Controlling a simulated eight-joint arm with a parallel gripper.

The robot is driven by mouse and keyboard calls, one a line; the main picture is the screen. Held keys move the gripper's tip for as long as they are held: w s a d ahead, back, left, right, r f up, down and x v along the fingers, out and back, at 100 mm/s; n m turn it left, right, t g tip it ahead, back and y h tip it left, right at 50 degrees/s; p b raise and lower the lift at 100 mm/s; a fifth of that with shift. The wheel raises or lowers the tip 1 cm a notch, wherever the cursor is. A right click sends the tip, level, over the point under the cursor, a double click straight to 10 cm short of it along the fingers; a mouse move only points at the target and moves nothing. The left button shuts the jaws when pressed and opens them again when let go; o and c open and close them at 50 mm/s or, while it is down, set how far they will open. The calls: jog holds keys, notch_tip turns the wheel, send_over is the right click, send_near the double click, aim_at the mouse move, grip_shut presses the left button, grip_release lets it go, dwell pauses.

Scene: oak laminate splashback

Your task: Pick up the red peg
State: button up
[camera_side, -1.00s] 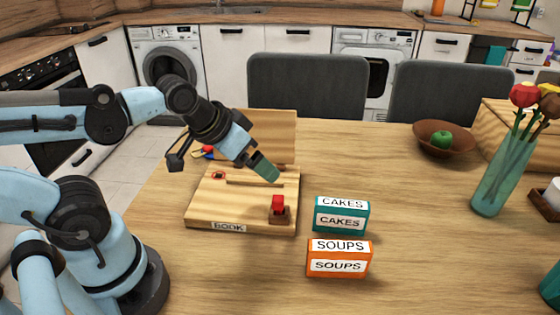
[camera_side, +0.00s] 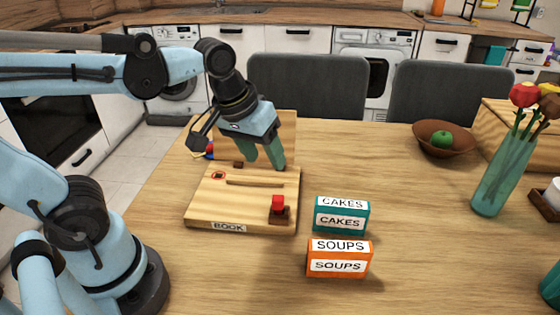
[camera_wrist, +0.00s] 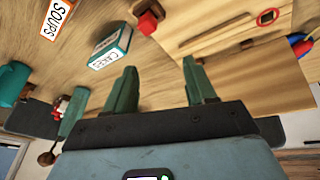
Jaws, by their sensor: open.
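The red peg (camera_side: 278,203) stands in a small dark brown block (camera_side: 280,215) at the front right corner of the wooden board marked BOOK (camera_side: 205,213). In the wrist view the red peg (camera_wrist: 148,22) shows near the top, beside the teal CAKES box. My gripper (camera_side: 266,164) is open, its green fingers pointing down over the back part of the board. It is behind the peg and apart from it. In the wrist view my gripper (camera_wrist: 160,75) has nothing between its fingers.
A teal CAKES box (camera_side: 342,215) and an orange SOUPS box (camera_side: 340,260) stand right of the board. A red and blue object (camera_side: 209,150) is behind the board, partly hidden. A bowl with a green apple (camera_side: 442,139) and a vase (camera_side: 492,180) are farther right.

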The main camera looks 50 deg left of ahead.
jog(key=w+d+r+n+g, duration=0.1)
jog(key=d+r+n+g, duration=0.1)
jog(key=d+n+g, duration=0.15)
jog(key=n, duration=0.2)
send_over(278, 198)
jog(key=shift+g, duration=0.35)
jog(key=f, duration=0.6)
jog(key=shift+w+d+f, duration=0.1)
jog(key=shift+d+f, duration=0.15)
jog(key=shift+d, duration=0.15)
jog(key=shift+a+f, duration=0.2)
jog(key=shift+f, duration=1.15)
jog(key=shift+a+f, duration=0.2)
jog(key=shift+f, duration=1.15)
grip_shut()
